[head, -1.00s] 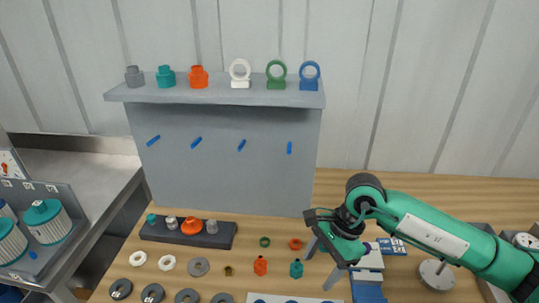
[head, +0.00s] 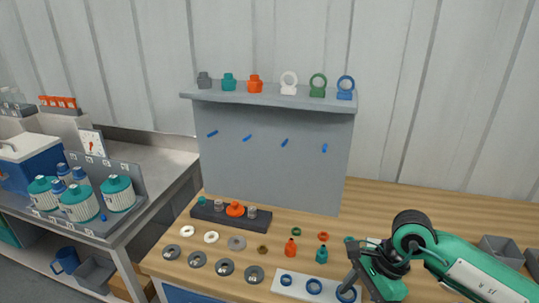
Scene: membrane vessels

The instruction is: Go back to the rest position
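My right gripper (head: 364,281) comes in from the right on its green arm. It hangs low over the wooden bench (head: 420,215), beside the right end of a white strip with blue rings (head: 298,284). Its dark fingers point down and left. They overlap in this view, so I cannot tell how wide they stand or if anything is between them. My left gripper is not in view.
Vessels (head: 118,193) stand on a side counter at left.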

